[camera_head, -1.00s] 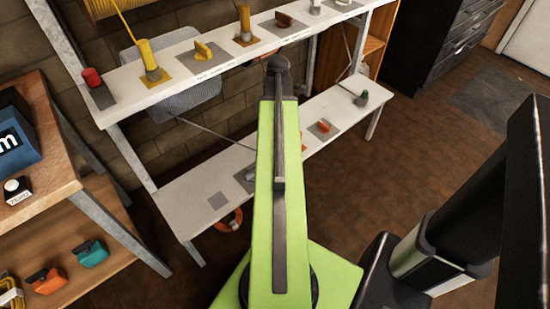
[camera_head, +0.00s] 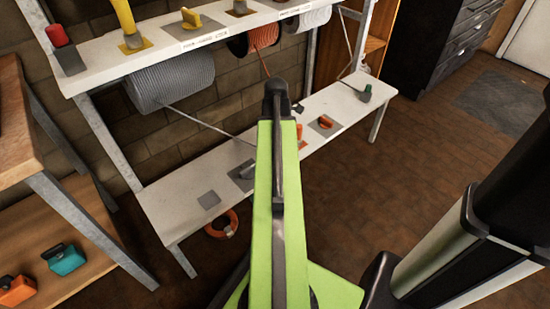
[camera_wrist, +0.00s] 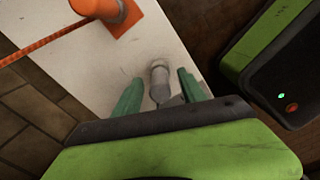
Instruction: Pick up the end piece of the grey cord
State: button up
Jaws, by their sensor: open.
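The grey end piece (camera_wrist: 160,78) is a short, light grey cylinder on the white lower shelf in the wrist view. My gripper (camera_wrist: 159,86) is open, with one green finger on each side of it; I cannot tell whether either touches it. A grey patch shows beside its near end. In the head view, a grey piece (camera_head: 246,169) sits on a grey pad on the lower shelf, partly behind my green arm. The grey cord (camera_head: 205,124) runs from the grey spool (camera_head: 170,82) down towards that shelf. My gripper is hidden in the head view.
An orange end piece (camera_wrist: 108,10) with its cord stands on an orange pad at the wrist view's upper left. The upper shelf (camera_head: 105,74) overhangs the back. Floor right of the shelf is clear.

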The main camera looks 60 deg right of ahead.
notch_tip(320, 180, down, 2)
jog(key=shift+f+b, duration=0.25)
jog(key=shift+b, duration=0.3)
jog(key=shift+r, duration=0.2)
grip_shut()
